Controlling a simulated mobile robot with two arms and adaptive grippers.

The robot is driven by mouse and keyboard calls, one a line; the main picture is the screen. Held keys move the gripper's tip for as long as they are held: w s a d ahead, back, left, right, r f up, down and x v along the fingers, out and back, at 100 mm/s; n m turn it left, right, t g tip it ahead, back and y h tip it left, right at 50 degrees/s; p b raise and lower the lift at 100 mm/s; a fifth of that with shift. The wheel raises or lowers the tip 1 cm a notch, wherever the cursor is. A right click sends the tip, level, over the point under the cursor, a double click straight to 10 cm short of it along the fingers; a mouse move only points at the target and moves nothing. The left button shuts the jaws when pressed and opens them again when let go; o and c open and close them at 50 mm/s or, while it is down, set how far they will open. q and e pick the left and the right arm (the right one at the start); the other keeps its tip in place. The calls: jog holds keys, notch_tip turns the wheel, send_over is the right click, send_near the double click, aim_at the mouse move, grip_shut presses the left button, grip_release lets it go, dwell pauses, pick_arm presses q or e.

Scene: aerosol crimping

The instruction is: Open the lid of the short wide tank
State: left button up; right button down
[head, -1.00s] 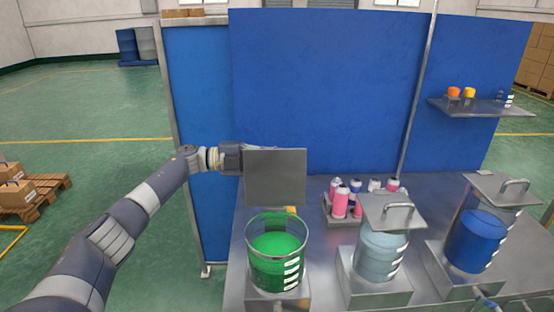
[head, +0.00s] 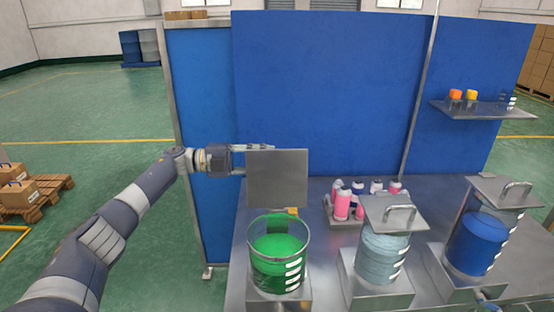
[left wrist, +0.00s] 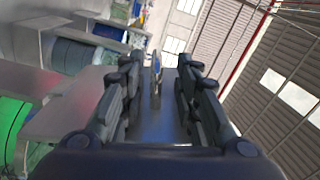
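The short wide tank appears to be the clear one with green contents (head: 278,262), at the left of the bench in the head view. Its square metal lid (head: 277,180) stands raised, nearly upright, above the tank's open mouth. My left gripper (head: 240,160) is just left of and behind the lid. In the left wrist view its fingers (left wrist: 158,76) are spread, with a thin upright piece, perhaps the lid's handle, between them and the grey lid plate beyond. The handle is hidden in the head view. My right gripper is not in view.
A pale blue tank (head: 381,257) and a dark blue tank (head: 476,244) stand to the right, with handled lids on top. Pink and white cans (head: 343,205) sit in a rack behind. A blue partition (head: 320,90) rises behind the bench.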

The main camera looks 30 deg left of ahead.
pick_arm(q)
jog(key=v, duration=0.8)
jog(key=shift+s, duration=0.1)
